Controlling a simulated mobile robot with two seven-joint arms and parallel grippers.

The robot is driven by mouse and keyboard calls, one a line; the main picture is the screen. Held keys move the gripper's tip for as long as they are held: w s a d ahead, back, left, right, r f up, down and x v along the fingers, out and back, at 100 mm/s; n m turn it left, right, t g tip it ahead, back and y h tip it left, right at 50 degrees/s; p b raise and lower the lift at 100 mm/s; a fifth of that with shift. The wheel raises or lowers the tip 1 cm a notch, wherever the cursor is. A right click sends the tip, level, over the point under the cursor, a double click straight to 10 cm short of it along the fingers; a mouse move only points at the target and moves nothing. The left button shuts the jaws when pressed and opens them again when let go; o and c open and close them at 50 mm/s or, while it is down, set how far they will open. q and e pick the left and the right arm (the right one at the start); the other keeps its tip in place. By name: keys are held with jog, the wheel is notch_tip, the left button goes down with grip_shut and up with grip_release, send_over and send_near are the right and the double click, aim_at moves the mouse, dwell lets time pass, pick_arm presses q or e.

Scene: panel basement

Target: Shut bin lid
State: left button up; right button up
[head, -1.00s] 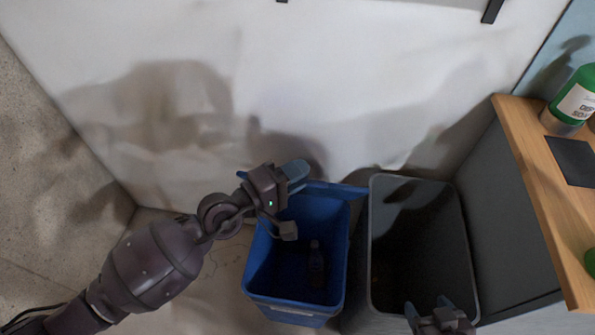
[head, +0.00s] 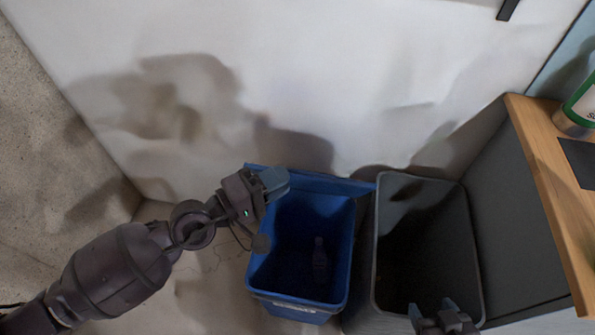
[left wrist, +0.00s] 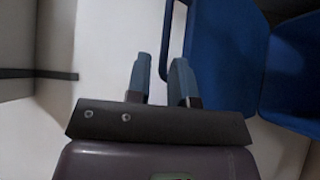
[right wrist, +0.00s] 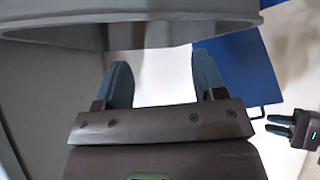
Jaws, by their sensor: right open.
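The blue bin (head: 350,250) stands on the floor by the wall with its top open; a bottle shows inside. Its blue lid (head: 318,183) is raised at the back edge, close to the wall, and shows large in the left wrist view (left wrist: 226,60). My left gripper (head: 268,210) is above the bin's left rim, near the lid's left end.
The grey bin stands close beside the blue bin on the right. The white wall (head: 330,80) is behind the bins. Floor is free left of the blue bin.

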pick_arm(q)
jog(key=b+v, duration=0.1)
jog(key=v, duration=0.4)
jog(key=shift+f, duration=0.1)
jog(key=shift+s+d, duration=0.1)
jog(key=shift+d, duration=0.05)
dwell(0.5)
